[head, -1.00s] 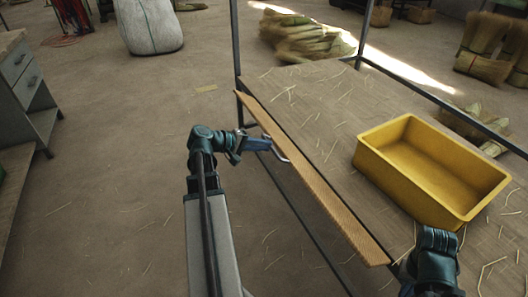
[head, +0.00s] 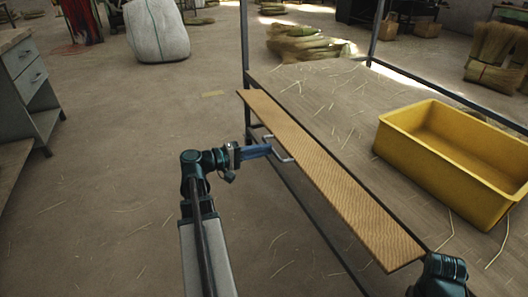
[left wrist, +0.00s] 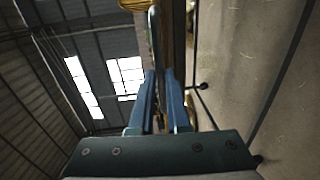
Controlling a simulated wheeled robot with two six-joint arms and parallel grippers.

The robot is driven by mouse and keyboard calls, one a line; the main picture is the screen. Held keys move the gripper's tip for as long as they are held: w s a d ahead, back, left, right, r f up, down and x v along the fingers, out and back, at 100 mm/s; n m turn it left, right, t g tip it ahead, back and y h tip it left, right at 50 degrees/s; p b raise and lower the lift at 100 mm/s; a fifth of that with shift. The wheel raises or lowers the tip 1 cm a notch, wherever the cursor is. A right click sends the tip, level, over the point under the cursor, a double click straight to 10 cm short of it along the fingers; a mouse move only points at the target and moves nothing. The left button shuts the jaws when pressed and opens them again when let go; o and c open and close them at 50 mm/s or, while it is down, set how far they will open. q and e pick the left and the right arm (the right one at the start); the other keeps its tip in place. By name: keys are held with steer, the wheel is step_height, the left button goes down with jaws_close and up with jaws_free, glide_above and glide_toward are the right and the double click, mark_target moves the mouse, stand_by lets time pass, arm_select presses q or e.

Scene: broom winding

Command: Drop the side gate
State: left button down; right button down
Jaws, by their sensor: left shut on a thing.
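The side gate (head: 335,185) is a long tan ribbed panel along the left edge of the table (head: 335,95). It leans outward, with its broad face showing from above. A metal bar handle (head: 284,157) stands out from its outer side. My left gripper (head: 268,150) is shut on this handle. In the left wrist view, the blue fingers of my left gripper (left wrist: 160,88) close around the handle (left wrist: 154,50). Part of my right arm shows at the lower right, beside the gate's near end; its gripper is out of view.
A yellow bin (head: 455,160) stands on the table, right of the gate. Loose straw lies on the tabletop and floor. Table posts rise at the far corners. A drawer cabinet (head: 28,85) and a white sack (head: 157,30) stand left, with open floor between.

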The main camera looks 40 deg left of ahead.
arm_select(q)
steer(key=shift+f, duration=0.25)
stand_by(0.3)
steer(key=c, duration=0.9)
jaws_free()
steer(key=shift+s, duration=0.1)
steer(key=v, duration=1.3)
steer(key=shift+s+a+p, duration=0.1)
steer(key=shift+s+p, duration=0.25)
steer(key=shift+s, duration=0.05)
